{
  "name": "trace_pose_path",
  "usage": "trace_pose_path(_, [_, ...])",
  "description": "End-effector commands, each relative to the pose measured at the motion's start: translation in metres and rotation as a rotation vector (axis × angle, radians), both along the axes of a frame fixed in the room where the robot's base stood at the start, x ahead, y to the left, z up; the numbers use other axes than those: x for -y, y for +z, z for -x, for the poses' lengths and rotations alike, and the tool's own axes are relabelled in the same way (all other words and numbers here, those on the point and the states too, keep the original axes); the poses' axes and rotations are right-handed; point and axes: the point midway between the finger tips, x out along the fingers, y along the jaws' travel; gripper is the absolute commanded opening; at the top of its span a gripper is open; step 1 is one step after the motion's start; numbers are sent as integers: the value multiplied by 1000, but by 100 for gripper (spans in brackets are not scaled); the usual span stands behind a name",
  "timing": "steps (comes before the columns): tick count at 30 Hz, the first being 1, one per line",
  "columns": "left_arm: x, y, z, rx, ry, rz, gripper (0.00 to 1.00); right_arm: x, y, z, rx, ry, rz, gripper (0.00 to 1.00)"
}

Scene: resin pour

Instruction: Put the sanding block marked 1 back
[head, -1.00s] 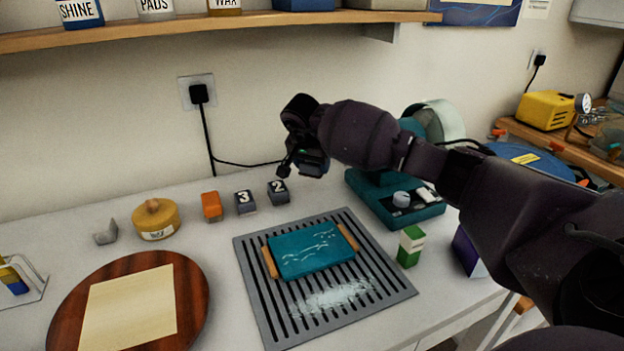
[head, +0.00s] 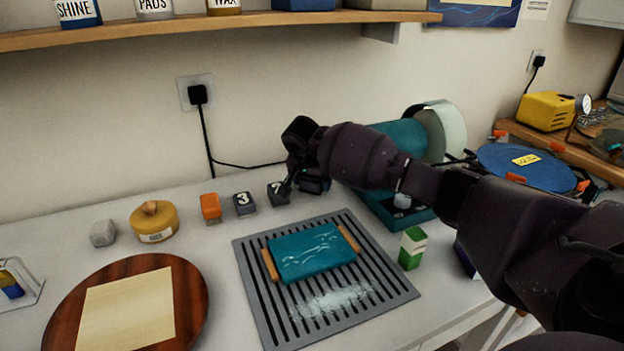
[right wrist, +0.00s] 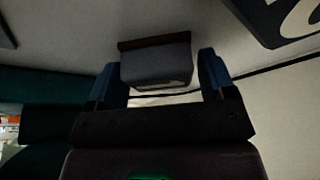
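The dark grey sanding block (head: 314,186) sits low by the wall, right of the block marked 2 (head: 278,193) and the block marked 3 (head: 244,203). Its number is hidden from me. My right gripper (head: 302,184) is down around it. In the right wrist view the grey block (right wrist: 156,66), with a brown edge, lies between the two blue fingers (right wrist: 160,75). A thin gap shows at the right finger, so the gripper looks open. Part of the block marked 2 shows at the upper right (right wrist: 292,18). My left gripper is not in view.
An orange block (head: 210,207) and a yellow tin (head: 155,222) continue the row leftwards. A slotted grey mat (head: 398,290) bears a teal slab (head: 310,252). A teal machine (head: 400,135) stands close behind my right arm. A green-and-white box (head: 412,248) stands right of the mat.

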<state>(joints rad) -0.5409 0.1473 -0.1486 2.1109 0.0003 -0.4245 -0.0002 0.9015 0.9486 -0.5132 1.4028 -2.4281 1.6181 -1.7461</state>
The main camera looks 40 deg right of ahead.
Motion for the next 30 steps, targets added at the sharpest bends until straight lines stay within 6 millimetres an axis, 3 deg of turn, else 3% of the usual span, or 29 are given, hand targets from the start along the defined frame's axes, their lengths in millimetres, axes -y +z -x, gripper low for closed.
trace_pose_path(2, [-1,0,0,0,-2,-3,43,0,1,0,1,0,0,88])
trace_pose_path(14, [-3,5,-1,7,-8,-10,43,-1,10,0,5,1,0,88])
trace_pose_path(30, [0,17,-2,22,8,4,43,-31,97,19,5,1,0,88])
